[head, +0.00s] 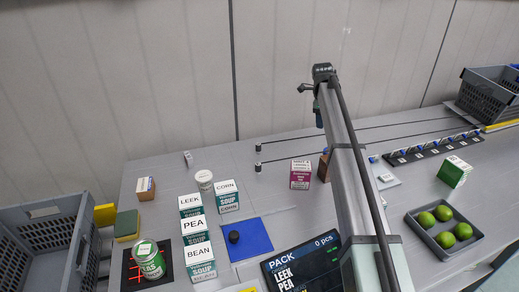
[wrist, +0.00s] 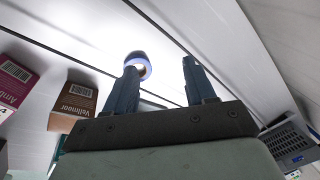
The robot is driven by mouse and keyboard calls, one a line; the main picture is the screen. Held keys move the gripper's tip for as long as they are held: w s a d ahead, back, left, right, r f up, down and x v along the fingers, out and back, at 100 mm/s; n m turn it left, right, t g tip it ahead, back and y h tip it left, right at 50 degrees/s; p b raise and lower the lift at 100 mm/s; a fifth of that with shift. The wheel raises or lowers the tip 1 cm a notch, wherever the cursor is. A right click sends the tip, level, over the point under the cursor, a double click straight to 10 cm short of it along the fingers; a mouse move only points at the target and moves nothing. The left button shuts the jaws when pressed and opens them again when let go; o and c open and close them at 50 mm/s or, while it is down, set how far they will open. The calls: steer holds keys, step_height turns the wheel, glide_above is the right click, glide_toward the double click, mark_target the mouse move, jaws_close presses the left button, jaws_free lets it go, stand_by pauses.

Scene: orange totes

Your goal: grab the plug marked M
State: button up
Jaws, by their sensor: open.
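My gripper (wrist: 162,66) is open in the wrist view, its two dark fingers apart with nothing held between them. A round white thing with a blue rim (wrist: 138,63) shows at the left fingertip; I cannot tell whether it touches, or what it is. A dark strip (head: 402,159) with a row of several small light-topped parts lies on the table right of my arm. These may be plugs, but no letter M can be read on any of them.
A pink box (head: 300,175) and a brown box (wrist: 75,105) stand left of my gripper. Two thin dark lines run rightward from short posts (head: 258,166). A tray (head: 415,226) of green fruits, a green box (head: 454,172) and a grey crate (head: 487,97) are at right.

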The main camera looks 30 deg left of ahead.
mark_target(259, 144)
steer(key=s+a+r+m+g, duration=0.1)
steer(key=s+a, duration=0.7)
steer(key=a, duration=0.2)
steer(key=s+a+r+m+g, duration=0.1)
steer(key=s+a+r+g, duration=0.1)
steer(key=s+a, duration=0.7)
steer(key=shift+y, duration=0.3)
steer(key=f, duration=0.4)
steer(key=w+a+f, duration=0.1)
steer(key=f, duration=0.4)
steer(key=w+f, duration=0.1)
steer(key=f, duration=0.4)
steer(key=shift+a+f, duration=0.15)
steer(key=shift+a, duration=0.1)
jaws_close()
